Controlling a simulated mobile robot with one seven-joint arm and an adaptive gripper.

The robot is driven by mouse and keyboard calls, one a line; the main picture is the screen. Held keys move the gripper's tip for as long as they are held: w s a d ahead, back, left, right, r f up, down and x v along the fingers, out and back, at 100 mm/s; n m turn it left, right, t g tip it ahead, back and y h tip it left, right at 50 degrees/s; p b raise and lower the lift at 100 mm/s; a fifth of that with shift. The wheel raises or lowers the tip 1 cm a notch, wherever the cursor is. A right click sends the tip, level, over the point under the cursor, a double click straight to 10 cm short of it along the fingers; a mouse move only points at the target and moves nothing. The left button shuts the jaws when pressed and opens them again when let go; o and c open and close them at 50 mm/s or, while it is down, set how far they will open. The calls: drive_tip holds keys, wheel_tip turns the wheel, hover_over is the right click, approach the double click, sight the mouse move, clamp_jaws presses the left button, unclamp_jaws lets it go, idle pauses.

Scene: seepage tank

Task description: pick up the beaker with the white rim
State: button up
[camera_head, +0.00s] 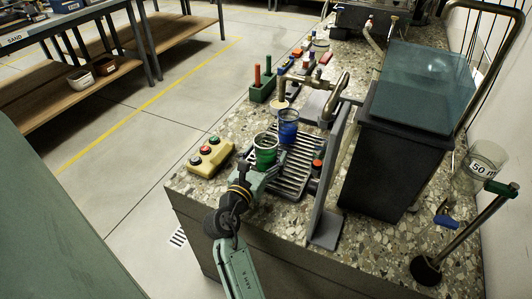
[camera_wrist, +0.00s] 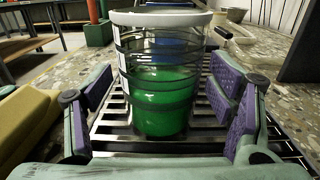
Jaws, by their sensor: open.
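The beaker with the white rim (camera_wrist: 160,18) is clear, holds green liquid and has dark bands around it. It stands upright on a dark slatted drain rack (camera_wrist: 290,150); in the head view the beaker (camera_head: 265,153) shows green. My gripper (camera_wrist: 161,85) is open, with one purple-padded finger on each side of the beaker. The beaker stands between or just beyond the fingertips, with gaps on both sides. In the head view my gripper (camera_head: 262,176) is at the near side of the beaker. A blue beaker (camera_head: 288,122) stands close behind it, partly hidden in the wrist view.
A yellow button box (camera_head: 208,157) sits to the left. A brass tap (camera_head: 315,84) arches behind the beakers. An upright grey panel (camera_head: 332,180) and a dark tank (camera_head: 380,160) stand to the right. A green rack with rods (camera_head: 262,90) is farther back.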

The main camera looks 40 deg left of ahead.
drive_tip(key=shift+w, duration=0.35)
drive_tip(key=shift+c, duration=0.2)
drive_tip(key=c, duration=1.3)
